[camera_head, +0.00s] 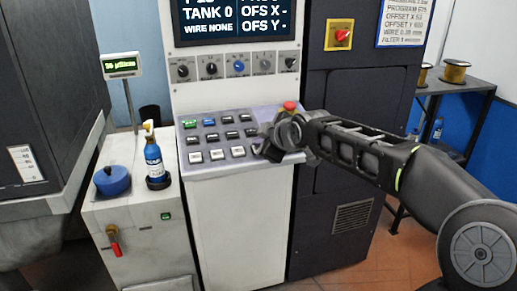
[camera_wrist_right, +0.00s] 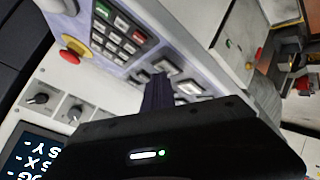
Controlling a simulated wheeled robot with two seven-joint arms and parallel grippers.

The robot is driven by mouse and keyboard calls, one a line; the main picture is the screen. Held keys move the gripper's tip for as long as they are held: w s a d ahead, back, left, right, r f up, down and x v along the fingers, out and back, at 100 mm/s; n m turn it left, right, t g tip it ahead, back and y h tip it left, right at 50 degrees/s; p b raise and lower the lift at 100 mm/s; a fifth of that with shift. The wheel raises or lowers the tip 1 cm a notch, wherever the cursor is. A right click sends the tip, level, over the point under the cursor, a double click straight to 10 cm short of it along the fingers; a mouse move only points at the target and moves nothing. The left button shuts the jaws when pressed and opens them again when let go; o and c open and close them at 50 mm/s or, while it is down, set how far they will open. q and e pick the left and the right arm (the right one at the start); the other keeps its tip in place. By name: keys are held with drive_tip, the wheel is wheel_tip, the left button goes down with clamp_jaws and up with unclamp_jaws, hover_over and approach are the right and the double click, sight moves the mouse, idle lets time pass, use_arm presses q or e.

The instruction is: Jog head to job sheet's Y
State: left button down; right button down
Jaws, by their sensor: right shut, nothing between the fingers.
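The job sheet (camera_head: 403,22) hangs at the upper right; it reads OFFSET X and OFFSET Y, with digits too small to be sure of. The screen (camera_head: 236,20) shows TANK 0, WIRE NONE, OFS X - and OFS Y -; part of it shows in the wrist view (camera_wrist_right: 30,155). The sloped key panel (camera_head: 190,174) has green, blue, black and white keys, seen also in the wrist view (camera_wrist_right: 165,40). My right gripper (camera_head: 265,150) is shut and empty over the panel's right side, hiding some keys. Its fingers (camera_wrist_right: 158,92) appear close above the keys; contact cannot be told. My left gripper is out of view.
A red stop button (camera_head: 290,106) stands beside my right gripper. Several knobs (camera_head: 238,67) sit above the panel. A red switch on a yellow plate (camera_head: 340,34) is on the dark cabinet. A blue bottle (camera_head: 154,160) and blue lid (camera_head: 112,181) are on the left.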

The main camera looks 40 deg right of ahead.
idle(0.3)
drive_tip(key=shift+s+r+p, duration=0.2)
drive_tip(key=shift+r+p, duration=0.2)
drive_tip(key=shift+r, duration=0.35)
drive_tip(key=shift+r, duration=0.1)
drive_tip(key=shift+s+a+r+p, duration=0.15)
drive_tip(key=shift+r+p, duration=0.35)
drive_tip(key=shift+r, duration=0.25)
drive_tip(key=shift+s+r+p, duration=0.2)
drive_tip(key=shift+r+p, duration=0.25)
drive_tip(key=shift+r, duration=0.35)
drive_tip(key=shift+s+a+r+p, duration=0.15)
drive_tip(key=shift+r+p, duration=0.35)
drive_tip(key=shift+r, duration=0.25)
drive_tip(key=shift+d, duration=0.1)
idle(0.6)
